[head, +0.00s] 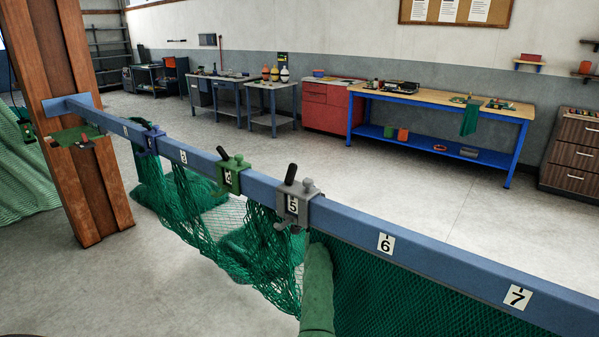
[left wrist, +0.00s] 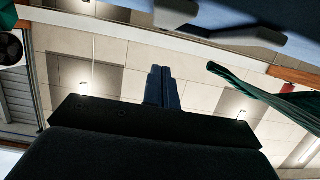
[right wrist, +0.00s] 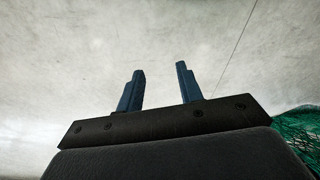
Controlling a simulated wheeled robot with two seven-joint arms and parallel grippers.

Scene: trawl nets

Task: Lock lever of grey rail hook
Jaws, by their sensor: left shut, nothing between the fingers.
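The grey rail hook (head: 296,202) sits on the blue rail (head: 350,220) at label 5. Its black-gripped lever (head: 291,174) sticks up from the top, tilted. A small grey arm (head: 281,225) projects from the hook's lower front. My left gripper (left wrist: 162,72) is shut and empty, pointing upward towards the ceiling. Grey parts (left wrist: 262,14), probably of the hook, and the blue underside of the rail show above it in the left wrist view. My right gripper (right wrist: 160,70) is open and empty over bare floor. Neither gripper is clearly visible in the head view.
Green net (head: 265,250) hangs below. A thick green roll (head: 317,290) hangs just right of the grey hook. A wooden post (head: 75,120) stands at left. Workbenches line the wall.

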